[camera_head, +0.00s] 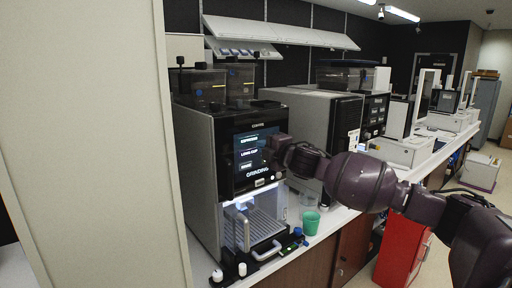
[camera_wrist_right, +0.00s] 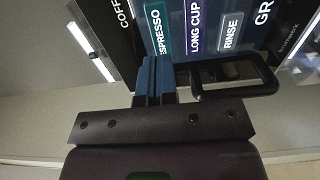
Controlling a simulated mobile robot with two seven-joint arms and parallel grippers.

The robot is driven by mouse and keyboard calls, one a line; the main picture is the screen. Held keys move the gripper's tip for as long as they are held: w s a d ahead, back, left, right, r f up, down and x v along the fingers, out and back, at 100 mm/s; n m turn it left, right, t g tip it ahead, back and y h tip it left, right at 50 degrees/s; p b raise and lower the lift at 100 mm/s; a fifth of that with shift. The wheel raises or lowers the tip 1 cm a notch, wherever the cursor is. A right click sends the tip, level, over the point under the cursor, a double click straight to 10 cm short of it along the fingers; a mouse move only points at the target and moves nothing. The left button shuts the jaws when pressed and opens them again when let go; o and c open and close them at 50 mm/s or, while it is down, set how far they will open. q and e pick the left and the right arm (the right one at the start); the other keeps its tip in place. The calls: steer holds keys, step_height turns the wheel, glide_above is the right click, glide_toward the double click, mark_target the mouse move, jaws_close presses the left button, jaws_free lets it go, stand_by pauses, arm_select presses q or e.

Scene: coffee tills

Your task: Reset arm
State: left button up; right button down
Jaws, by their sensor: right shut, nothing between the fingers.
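My right arm reaches in from the right in the head view, and its gripper (camera_head: 275,160) is at the front of the coffee machine (camera_head: 198,170), close to its lit screen (camera_head: 250,150). In the right wrist view the gripper's fingers (camera_wrist_right: 155,82) are shut together and empty. Their tips are at or just in front of the screen (camera_wrist_right: 200,30), between the "ESPRESSO" and "LONG CUP" labels; I cannot tell whether they touch it. The head view screen reads "GRINDING" at its bottom. My left gripper is not in view.
A green cup (camera_head: 311,222) stands on the counter right of the machine, below my right arm. A second machine (camera_head: 322,125) stands behind. A pale panel (camera_head: 90,140) fills the left side. A red cabinet (camera_head: 402,252) stands under the counter, with open floor to its right.

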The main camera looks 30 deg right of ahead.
stand_by(0.3)
steer(key=s+a+f+m+g+y, duration=0.1)
steer(key=s+a+f+m, duration=0.25)
steer(key=f, duration=0.35)
steer(key=s+a+f+m, duration=0.25)
steer(key=a+f, duration=0.25)
steer(key=f, duration=0.3)
steer(key=s+a+f+m+g+y, duration=0.1)
steer(key=s+a+f+m, duration=0.25)
steer(key=f, duration=0.35)
steer(key=s+a+f+m+g+h, duration=0.2)
steer(key=s+f+m, duration=0.2)
steer(key=s+f, duration=0.7)
steer(key=s+a+f+m+g+h, duration=0.1)
steer(key=s+f+m, duration=0.3)
steer(key=s+f, duration=0.7)
steer(key=s+a+g, duration=0.1)
steer(key=s, duration=0.4)
steer(key=shift+a+f+h, duration=0.2)
steer(key=shift+f+h, duration=0.05)
steer(key=shift+h, duration=0.15)
